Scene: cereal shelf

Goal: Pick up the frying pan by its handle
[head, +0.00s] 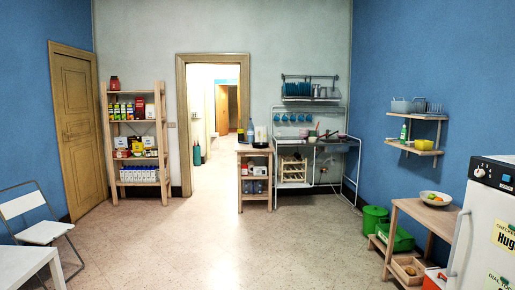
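A dark, flat, round thing that looks like a frying pan (260,145) lies on top of the small wooden cart (243,151) in front of the doorway's right side. It is small in the head view, and I cannot make out its handle. Another dark shape (347,138) is on the right part of the metal kitchen counter; I cannot tell if it is a pan or a hob. Neither of my grippers is in view.
A wooden shelf (135,134) with boxes and cans stands at the left. A folding chair (37,214) and white table (22,266) are at the near left. A fridge (484,225), wooden side table (424,212) and green bin (374,218) line the right. The middle floor (215,235) is clear.

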